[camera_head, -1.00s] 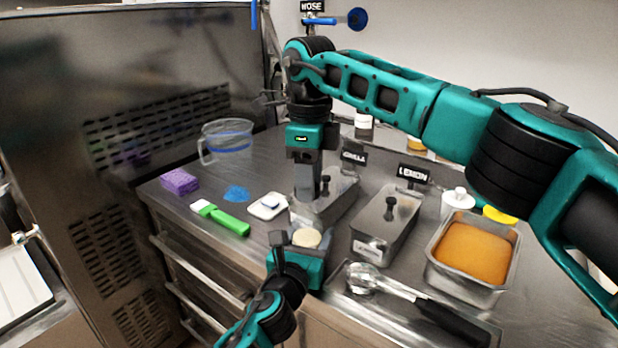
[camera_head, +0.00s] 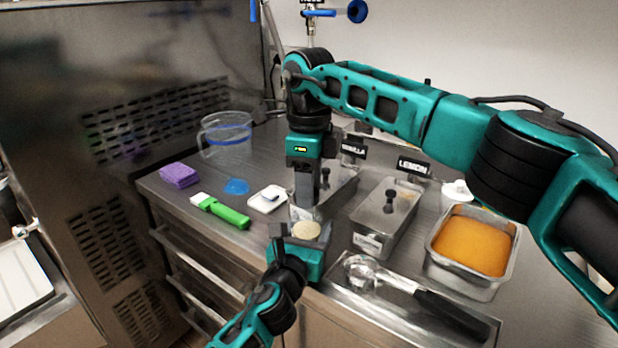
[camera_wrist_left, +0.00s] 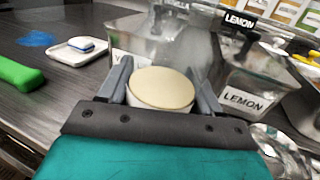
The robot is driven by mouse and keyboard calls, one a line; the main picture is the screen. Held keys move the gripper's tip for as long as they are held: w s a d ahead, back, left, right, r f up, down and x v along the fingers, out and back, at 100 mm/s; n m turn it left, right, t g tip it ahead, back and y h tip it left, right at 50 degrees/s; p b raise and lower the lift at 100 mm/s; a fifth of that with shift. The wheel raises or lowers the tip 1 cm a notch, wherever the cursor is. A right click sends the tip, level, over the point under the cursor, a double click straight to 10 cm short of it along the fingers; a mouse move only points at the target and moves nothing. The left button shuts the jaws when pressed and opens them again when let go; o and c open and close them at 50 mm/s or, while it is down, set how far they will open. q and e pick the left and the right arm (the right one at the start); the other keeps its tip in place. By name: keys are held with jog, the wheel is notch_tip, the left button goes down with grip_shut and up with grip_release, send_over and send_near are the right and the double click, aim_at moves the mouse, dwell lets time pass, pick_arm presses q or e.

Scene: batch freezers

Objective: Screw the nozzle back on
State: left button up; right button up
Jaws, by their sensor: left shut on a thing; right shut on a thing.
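My left gripper (camera_head: 300,243) is shut on a round, pale container with a flat cream top (camera_head: 306,230). It holds the container upright at the counter's front edge, and the left wrist view shows it (camera_wrist_left: 160,87) between both fingers. My right gripper (camera_head: 304,203) points straight down just behind and above the container, in front of the vanilla pan. Its fingers are closed together, and what they grip is too hidden to make out. I cannot clearly identify a nozzle in either view.
A lidded lemon pan (camera_head: 388,218), an orange-filled pan (camera_head: 470,248) and a scoop (camera_head: 410,287) are on the right. A green-handled brush (camera_head: 222,211), a white dish (camera_head: 268,200), a purple sponge (camera_head: 179,175) and a clear jug (camera_head: 225,137) are on the left. My right arm crosses above.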

jog(key=shift+f, duration=0.6)
dwell(0.5)
jog(key=m, duration=0.5)
jog(key=shift+s, duration=0.1)
jog(key=m, duration=0.5)
jog(key=shift+a+m, duration=0.15)
jog(key=shift+m, duration=0.15)
jog(key=m, duration=0.5)
jog(key=shift+a+m, duration=0.1)
jog(key=shift+m, duration=0.2)
jog(key=m, duration=0.5)
jog(key=shift+a+m, duration=0.1)
jog(key=shift+m, duration=0.2)
jog(key=m, duration=0.3)
jog(key=shift+m, duration=0.3)
jog(key=m, duration=0.5)
jog(key=shift+m, duration=0.3)
jog(key=m, duration=0.3)
jog(key=shift+w+m, duration=0.2)
jog(key=shift+m, duration=0.2)
jog(key=m, duration=0.4)
